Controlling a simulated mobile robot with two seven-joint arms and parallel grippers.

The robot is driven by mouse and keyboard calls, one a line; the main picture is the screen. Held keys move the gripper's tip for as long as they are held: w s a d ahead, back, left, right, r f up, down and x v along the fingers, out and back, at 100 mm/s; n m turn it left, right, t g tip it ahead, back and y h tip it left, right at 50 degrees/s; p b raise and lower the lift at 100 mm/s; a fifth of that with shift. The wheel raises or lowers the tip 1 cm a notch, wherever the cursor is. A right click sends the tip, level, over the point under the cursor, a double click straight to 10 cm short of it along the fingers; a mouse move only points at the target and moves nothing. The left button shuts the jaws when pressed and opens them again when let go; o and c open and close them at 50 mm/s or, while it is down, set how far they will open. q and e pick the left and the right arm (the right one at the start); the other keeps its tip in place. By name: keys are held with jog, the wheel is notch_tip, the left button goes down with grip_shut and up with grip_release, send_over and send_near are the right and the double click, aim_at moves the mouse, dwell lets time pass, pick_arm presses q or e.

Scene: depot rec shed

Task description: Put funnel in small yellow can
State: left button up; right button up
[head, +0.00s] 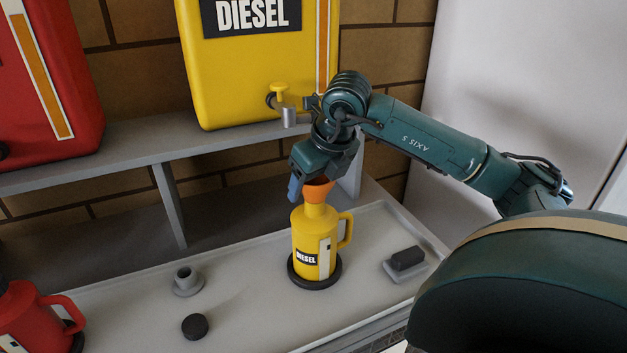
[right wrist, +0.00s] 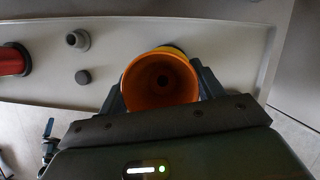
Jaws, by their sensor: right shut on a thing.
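A small yellow can (head: 313,243) with a handle and a DIESEL label stands upright on a black round base on the grey bench. An orange funnel (head: 317,192) is at the top of the can's neck, below my right gripper (head: 304,190). In the right wrist view the funnel (right wrist: 160,82) sits between the two fingers of my right gripper (right wrist: 160,98), which is shut on it. A yellow edge of the can (right wrist: 176,49) shows behind the funnel. How deep the spout sits in the can is hidden. My left gripper is not in view.
A large yellow DIESEL tank (head: 255,85) with a tap stands on the shelf (head: 130,158) behind. A red can (head: 28,318) is at the left front. A grey cup-shaped holder (head: 187,282), a black cap (head: 195,326) and a black block (head: 407,258) lie on the tray bench (head: 250,320).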

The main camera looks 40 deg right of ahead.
jog(key=shift+f, duration=0.15)
jog(key=o, duration=0.7)
jog(key=p+v, duration=0.5)
jog(key=v, duration=0.6)
dwell(0.7)
